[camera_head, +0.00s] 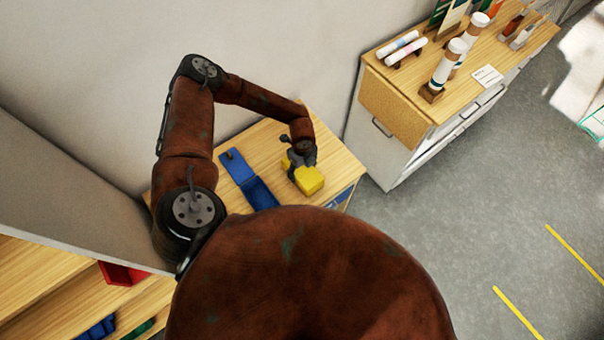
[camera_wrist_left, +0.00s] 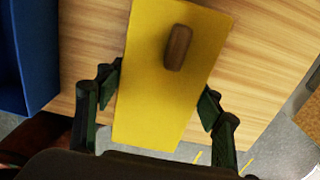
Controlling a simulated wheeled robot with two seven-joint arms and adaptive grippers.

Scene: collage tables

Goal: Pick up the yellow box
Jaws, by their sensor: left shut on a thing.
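The yellow box (camera_head: 309,180) is at the right part of the small wooden table in the head view. My left gripper (camera_head: 299,158) is over it, with its fingers at the box. In the left wrist view the yellow box (camera_wrist_left: 155,95) fills the middle, with a brown knob (camera_wrist_left: 178,48) on its face. The fingers of my left gripper (camera_wrist_left: 158,100) stand on both sides of the box, shut on it. Whether the box is clear of the table top cannot be told. My right gripper is not in view.
A blue open box (camera_head: 260,193) with a blue lid-like panel (camera_head: 236,167) lies left of the yellow box on the wooden table (camera_head: 335,160). A cabinet (camera_head: 400,105) with rolls and brushes on top stands to the right. Grey floor lies beyond it.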

